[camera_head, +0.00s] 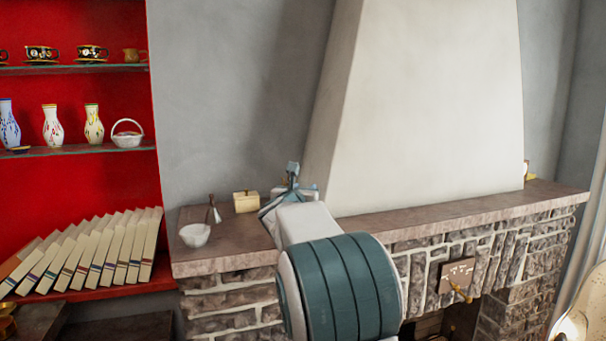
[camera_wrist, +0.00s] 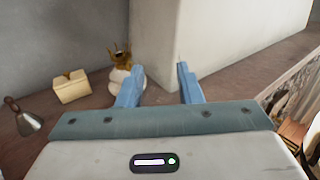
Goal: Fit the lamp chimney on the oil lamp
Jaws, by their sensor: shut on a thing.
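The oil lamp (camera_wrist: 121,73), with a brass top and a rounded white body, stands on the mantel shelf in the wrist view. It is just left of and beyond my left finger, which overlaps its edge. My gripper (camera_wrist: 160,68) is shut on the lamp chimney, its two blue fingers held apart. The chimney's clear glass can hardly be made out between them. The gripper and the lamp appear apart sideways in this view. In the head view my gripper (camera_head: 291,172) is over the shelf, and my arm hides much of what is behind it.
On the stone mantel shelf (camera_head: 450,207), a cream box (camera_head: 246,202), a hand bell (camera_head: 213,212) and a white bowl (camera_head: 195,236) stand left of the gripper. The white chimney breast (camera_head: 430,100) rises close behind. The shelf to the right is mostly clear.

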